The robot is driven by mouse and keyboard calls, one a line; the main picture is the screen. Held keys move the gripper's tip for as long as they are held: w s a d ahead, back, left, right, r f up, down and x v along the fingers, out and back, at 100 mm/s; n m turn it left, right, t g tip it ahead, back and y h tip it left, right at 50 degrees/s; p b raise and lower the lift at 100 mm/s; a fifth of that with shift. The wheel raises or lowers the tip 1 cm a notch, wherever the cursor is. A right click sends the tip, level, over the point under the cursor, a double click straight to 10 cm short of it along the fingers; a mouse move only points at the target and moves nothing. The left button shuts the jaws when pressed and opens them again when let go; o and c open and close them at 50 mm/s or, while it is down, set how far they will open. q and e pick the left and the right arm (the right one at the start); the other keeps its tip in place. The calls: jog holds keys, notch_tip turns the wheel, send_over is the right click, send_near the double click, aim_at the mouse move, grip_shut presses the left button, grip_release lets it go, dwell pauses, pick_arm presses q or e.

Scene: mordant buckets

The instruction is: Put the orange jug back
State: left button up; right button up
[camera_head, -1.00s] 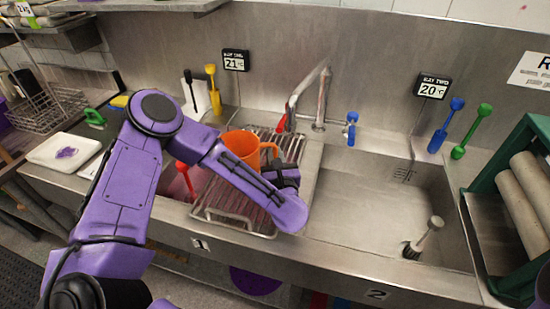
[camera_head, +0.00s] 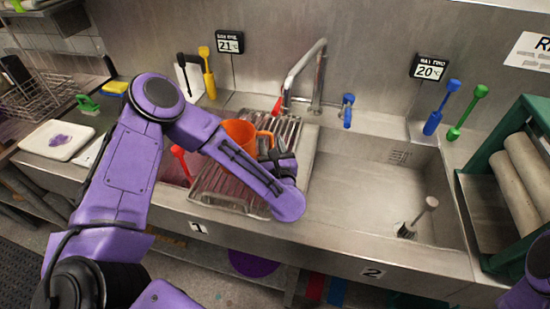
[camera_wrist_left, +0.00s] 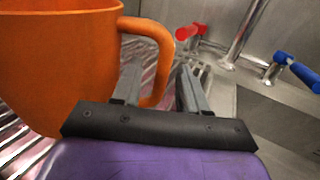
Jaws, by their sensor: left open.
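The orange jug (camera_head: 239,134) stands upright on the wire rack (camera_head: 228,205) over the left basin, its handle toward the right. It fills the left of the left wrist view (camera_wrist_left: 62,65). My left gripper (camera_head: 277,153) is at the handle side of the jug. In the left wrist view its fingers (camera_wrist_left: 158,72) are apart, with the lower part of the handle (camera_wrist_left: 163,60) showing between them. I cannot tell whether either finger touches it. My left forearm hides part of the rack and the jug's lower side. My right gripper is out of view.
A tap (camera_head: 305,75) with red (camera_head: 277,106) and blue (camera_head: 348,110) levers stands behind the rack. The right basin (camera_head: 350,190) is mostly clear, with a grey-handled brush (camera_head: 420,215) inside. A green-framed stand with rollers (camera_head: 515,190) is at the right.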

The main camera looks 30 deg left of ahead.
pick_arm(q)
jog(key=b+v, duration=0.3)
jog(key=v, duration=0.7)
jog(key=shift+d+f+b, duration=0.1)
jog(key=shift+f+b, duration=0.1)
jog(key=shift+b, duration=0.15)
jog(key=shift+s+d, duration=0.2)
jog(key=shift+s, duration=0.05)
jog(key=shift+s+r, duration=0.15)
